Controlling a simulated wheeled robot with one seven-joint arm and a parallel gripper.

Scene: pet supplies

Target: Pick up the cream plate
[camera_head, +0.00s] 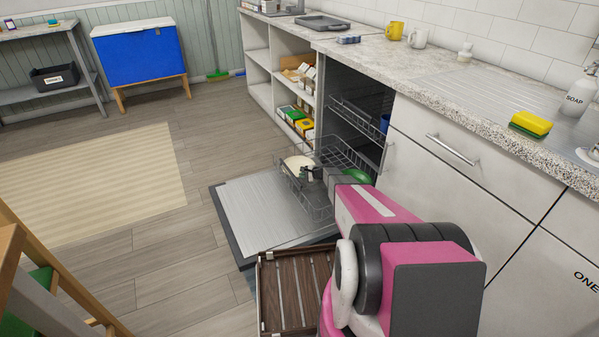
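The cream plate (295,163) is in the pulled-out lower rack (318,199) of the open dishwasher, toward the rack's left side. It seems to stand tilted among the wires, which partly cover it. My pink and grey arm reaches over the rack from the lower right. My gripper (312,172) is at the plate's right edge, small and partly lost against the wires. I cannot tell whether its fingers touch the plate or how far apart they are.
A green dish (356,176) sits in the rack just right of my gripper. The dishwasher door (262,212) lies open below the rack. A blue item (385,123) is in the upper rack. The counter (450,80) runs along the right. Floor is clear left of the door.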

